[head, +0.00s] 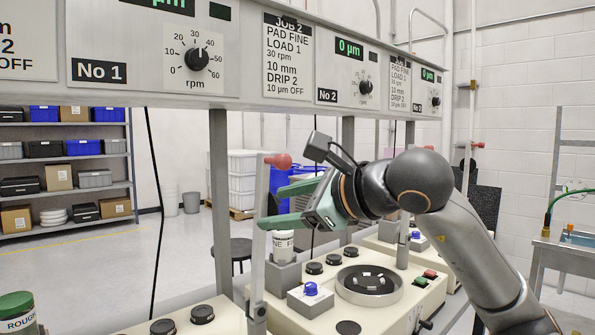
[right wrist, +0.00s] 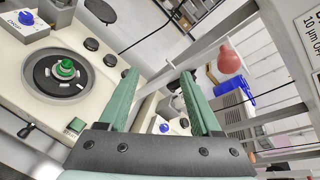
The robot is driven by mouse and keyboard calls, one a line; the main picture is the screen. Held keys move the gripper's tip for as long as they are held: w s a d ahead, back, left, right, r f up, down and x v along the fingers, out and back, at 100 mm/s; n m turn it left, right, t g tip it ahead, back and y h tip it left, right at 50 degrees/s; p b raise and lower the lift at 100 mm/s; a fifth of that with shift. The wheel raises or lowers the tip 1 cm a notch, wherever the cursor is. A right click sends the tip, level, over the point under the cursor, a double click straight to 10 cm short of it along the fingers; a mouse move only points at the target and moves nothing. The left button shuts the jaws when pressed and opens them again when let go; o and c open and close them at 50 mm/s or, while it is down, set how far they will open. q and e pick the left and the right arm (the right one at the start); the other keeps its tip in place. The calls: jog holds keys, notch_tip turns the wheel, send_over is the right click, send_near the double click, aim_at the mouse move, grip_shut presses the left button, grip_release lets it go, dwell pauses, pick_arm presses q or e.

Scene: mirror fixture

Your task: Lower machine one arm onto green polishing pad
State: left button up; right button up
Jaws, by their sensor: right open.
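A grey upright arm (head: 261,235) with a red ball knob (head: 278,160) rises at the right end of the cream machine under panel No 1; it looks like machine one's arm, raised. My right gripper (head: 270,206) is open, its green fingers just below the knob and close to the arm. Contact cannot be told. In the right wrist view the red knob (right wrist: 229,60) shows beyond the right finger, not between the fingers. That view also shows a dark round plate with a green piece (right wrist: 65,70) at its centre, perhaps the green pad. My left gripper is not in view.
Machine two's cream base (head: 330,318) has a dark round plate (head: 370,285) and a blue knob (head: 311,289). A green-capped jar (head: 16,308) stands at the lower left. The control panel (head: 232,85) runs above. Grey posts (head: 220,200) stand behind.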

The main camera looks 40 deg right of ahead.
jog(key=s+d+r+m+t+h, duration=0.2)
jog(key=s+d+r+m+t, duration=0.2)
jog(key=s+d+r+m, duration=0.25)
jog(key=m+p, duration=0.1)
jog(key=m, duration=0.1)
send_near(287, 162)
jog(key=w, duration=0.6)
jog(key=w+p, duration=0.1)
jog(key=w, duration=0.2)
jog(key=shift+r, duration=0.2)
jog(key=shift+w+f, duration=0.1)
jog(key=shift+w, duration=0.35)
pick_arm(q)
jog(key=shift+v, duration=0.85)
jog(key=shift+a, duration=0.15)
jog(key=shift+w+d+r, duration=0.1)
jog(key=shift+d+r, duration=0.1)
pick_arm(e)
grip_shut()
